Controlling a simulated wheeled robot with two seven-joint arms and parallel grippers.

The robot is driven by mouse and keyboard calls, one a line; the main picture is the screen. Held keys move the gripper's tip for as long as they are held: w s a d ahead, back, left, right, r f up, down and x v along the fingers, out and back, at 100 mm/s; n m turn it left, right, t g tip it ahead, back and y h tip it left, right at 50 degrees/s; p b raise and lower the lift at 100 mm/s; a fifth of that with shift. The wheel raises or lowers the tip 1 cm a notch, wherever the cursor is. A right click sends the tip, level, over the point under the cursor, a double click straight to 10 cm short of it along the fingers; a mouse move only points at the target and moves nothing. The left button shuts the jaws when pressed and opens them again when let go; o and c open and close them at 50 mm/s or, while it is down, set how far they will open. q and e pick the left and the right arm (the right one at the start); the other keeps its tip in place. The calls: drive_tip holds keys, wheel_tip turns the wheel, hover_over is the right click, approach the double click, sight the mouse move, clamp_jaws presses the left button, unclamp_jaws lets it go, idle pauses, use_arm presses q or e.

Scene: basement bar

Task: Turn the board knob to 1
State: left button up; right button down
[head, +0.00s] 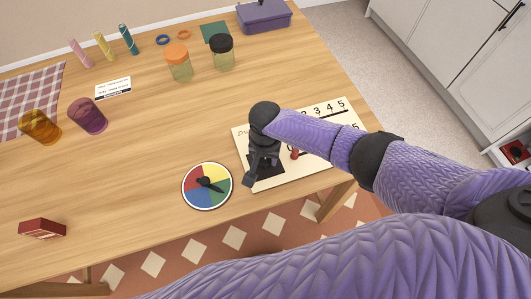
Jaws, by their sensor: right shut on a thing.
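The cream board (241,148) lies near the right front edge of the table. It bears printed numbers and tick marks on its upper right, a red part (295,154), and a dark square patch (268,171) at its left. My right gripper (253,172) points down over this dark patch and is shut on the board knob, which is mostly hidden behind the fingers and wrist. The knob's setting cannot be read. My right forearm covers part of the number row. My left gripper is not in view.
A four-colour spinner disc (195,194) lies just left of the board. Two jars, orange-lidded (179,68) and black-lidded (223,55), stand behind. Amber (39,128) and purple (88,116) cups and a red box (42,229) are left. The middle of the table is clear.

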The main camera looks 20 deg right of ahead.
drive_tip(key=shift+r+n+p, duration=0.1)
drive_tip(key=shift+n+p, duration=0.35)
drive_tip(key=shift+n, duration=1.35)
drive_tip(key=n+p, duration=0.1)
drive_tip(key=n, duration=1.1)
drive_tip(key=shift+a+n, duration=0.1)
drive_tip(key=shift+n, duration=0.3)
drive_tip(key=n, duration=0.5)
drive_tip(key=shift+n, duration=0.4)
drive_tip(key=shift+c, duration=1.1)
unclamp_jaws()
